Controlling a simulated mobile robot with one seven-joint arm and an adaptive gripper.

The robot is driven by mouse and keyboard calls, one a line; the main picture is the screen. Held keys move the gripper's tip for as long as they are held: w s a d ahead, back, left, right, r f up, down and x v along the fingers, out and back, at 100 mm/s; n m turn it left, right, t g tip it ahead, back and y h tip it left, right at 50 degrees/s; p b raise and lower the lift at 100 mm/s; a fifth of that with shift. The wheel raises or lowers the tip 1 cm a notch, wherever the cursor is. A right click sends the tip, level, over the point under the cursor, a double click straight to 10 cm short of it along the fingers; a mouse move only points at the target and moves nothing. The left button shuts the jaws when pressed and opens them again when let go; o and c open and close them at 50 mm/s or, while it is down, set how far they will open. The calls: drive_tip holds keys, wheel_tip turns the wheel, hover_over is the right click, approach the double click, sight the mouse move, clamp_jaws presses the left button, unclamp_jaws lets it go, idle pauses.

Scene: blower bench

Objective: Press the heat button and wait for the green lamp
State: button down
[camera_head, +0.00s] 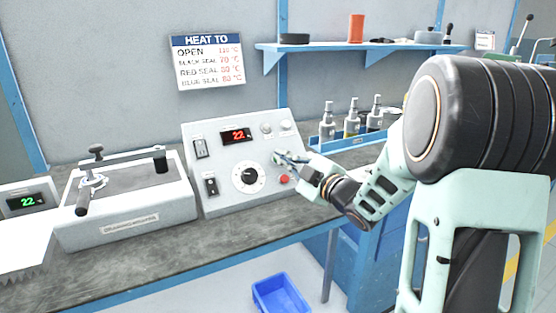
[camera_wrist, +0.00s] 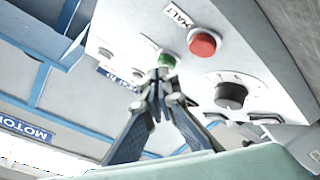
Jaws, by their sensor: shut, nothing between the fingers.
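The sloped grey control panel (camera_head: 225,193) stands on the bench with a red display (camera_head: 236,135) reading 22. A green button (camera_wrist: 167,60) shows in the wrist view, beside a red button (camera_wrist: 203,43), which also shows in the head view (camera_head: 284,179). My gripper (camera_head: 280,156) is shut and empty, its fingertips (camera_wrist: 160,74) right at the green button. I cannot tell whether they touch it. In the head view my gripper hides that button.
A black knob (camera_head: 249,177) and two rocker switches (camera_head: 201,147) (camera_head: 211,186) are on the panel. A clamp device (camera_head: 125,205) stands to its left. Several bottles (camera_head: 352,120) stand behind my wrist. A sign (camera_head: 207,62) lists heat temperatures. A blue bin (camera_head: 281,296) is below.

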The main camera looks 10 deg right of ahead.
drive_tip(key=shift+w+f, duration=0.1)
drive_tip(key=shift+f, duration=0.05)
idle(0.5)
drive_tip(key=shift+s+d+r, duration=0.15)
drive_tip(key=shift+s+r, duration=0.35)
drive_tip(key=shift+r, duration=0.05)
drive_tip(key=s+r+p, duration=0.1)
drive_tip(key=s+d+r+p, duration=0.1)
drive_tip(key=s+r, duration=0.1)
drive_tip(key=shift+s+r, duration=0.2)
drive_tip(key=shift+r, duration=0.1)
idle(0.7)
